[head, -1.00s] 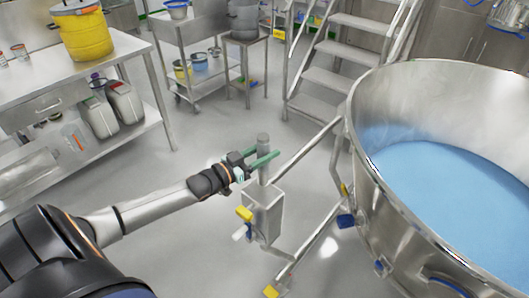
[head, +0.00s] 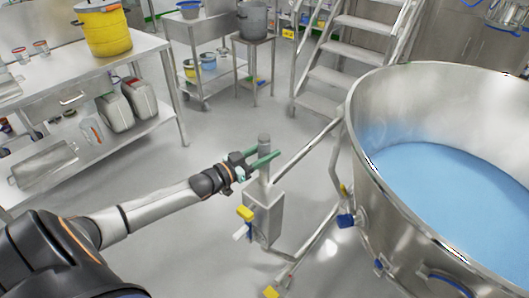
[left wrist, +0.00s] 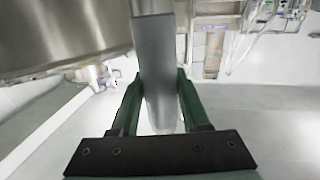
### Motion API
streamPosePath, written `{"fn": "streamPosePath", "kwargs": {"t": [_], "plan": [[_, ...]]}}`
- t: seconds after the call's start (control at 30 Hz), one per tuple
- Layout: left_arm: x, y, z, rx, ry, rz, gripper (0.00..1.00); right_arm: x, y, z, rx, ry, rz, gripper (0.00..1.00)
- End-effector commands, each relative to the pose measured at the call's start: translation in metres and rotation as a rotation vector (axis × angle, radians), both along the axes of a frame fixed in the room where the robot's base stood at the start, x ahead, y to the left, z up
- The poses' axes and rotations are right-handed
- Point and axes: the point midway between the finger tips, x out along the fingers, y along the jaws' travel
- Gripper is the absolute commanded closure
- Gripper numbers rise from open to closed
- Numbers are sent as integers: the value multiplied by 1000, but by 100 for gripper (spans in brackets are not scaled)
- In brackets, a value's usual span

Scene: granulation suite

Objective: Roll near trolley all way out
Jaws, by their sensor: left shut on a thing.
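The near trolley carries a large round steel bowl (head: 430,239) holding blue material (head: 450,190), at the right of the head view. Its steel frame has a post (head: 264,141) rising from a box-shaped housing (head: 263,213) with a yellow pedal at its side. My left gripper (head: 258,160) is shut on the post, its green fingers on either side of it. In the left wrist view the post (left wrist: 158,75) stands between the green fingers. A caster with a yellow pedal (head: 271,292) shows at the bottom edge. My right gripper is not in view.
A steel bench (head: 140,47) with a yellow bucket (head: 104,27) and white jugs stands at the left. A steel cart (head: 210,90), a small stand with a pot (head: 252,19) and steel steps (head: 335,77) are behind. The floor (head: 165,240) between is clear.

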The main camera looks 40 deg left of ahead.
Motion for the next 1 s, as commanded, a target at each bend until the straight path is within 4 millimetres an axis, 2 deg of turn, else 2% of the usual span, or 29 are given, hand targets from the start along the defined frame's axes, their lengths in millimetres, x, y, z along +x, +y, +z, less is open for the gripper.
{"fn": "streamPosePath", "kwargs": {"t": [0.03,0.37,0.4,0.63,1.0], "plan": [[-1,-9,3,-8,-10,-17,100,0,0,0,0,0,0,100],[-1,-9,2,-9,-9,-17,100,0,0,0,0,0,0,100],[-1,-9,2,-9,-9,-17,51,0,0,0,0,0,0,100],[-1,-7,2,-6,-8,-13,25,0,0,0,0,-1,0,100],[-5,-2,0,-3,-2,-7,25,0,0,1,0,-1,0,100]]}}
